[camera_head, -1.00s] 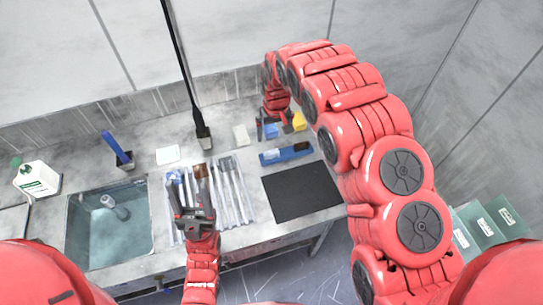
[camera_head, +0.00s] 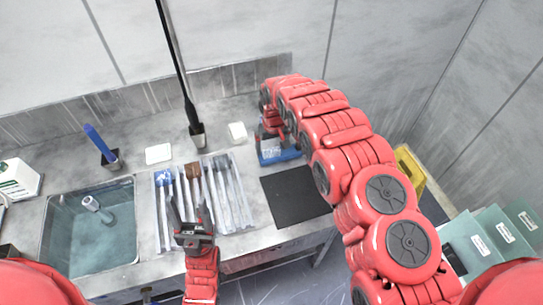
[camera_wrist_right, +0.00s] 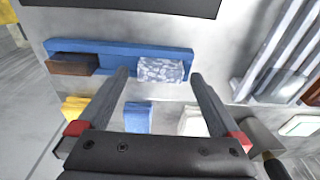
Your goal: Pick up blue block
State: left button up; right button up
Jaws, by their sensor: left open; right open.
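The small blue block (camera_wrist_right: 138,117) sits on the counter between a yellow block (camera_wrist_right: 75,108) and a white block (camera_wrist_right: 193,121) in the right wrist view. My right gripper (camera_wrist_right: 159,75) is open and empty, its fingers reaching past the blue block toward a blue tray (camera_wrist_right: 120,47). Whether they touch anything, I cannot tell. In the head view the right gripper (camera_head: 270,136) is over the back of the counter, its arm hiding the blue and yellow blocks. The white block (camera_head: 237,132) shows beside it. My left gripper (camera_head: 190,210) is open and empty at the counter's front.
The blue tray holds a brown block (camera_wrist_right: 73,64) and a patterned blue-white block (camera_wrist_right: 160,70). A black mat (camera_head: 292,197) lies in front of it. A clear tray of tools (camera_head: 228,192), a black pole (camera_head: 196,128) and a sink (camera_head: 88,230) are to the left.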

jog(key=shift+w+a+f, duration=0.1)
jog(key=shift+w+f, duration=0.05)
jog(key=shift+f, duration=0.8)
jog(key=shift+r, duration=0.1)
jog(key=shift+c, duration=0.2)
jog(key=c, duration=1.4)
jog(key=shift+r, duration=0.15)
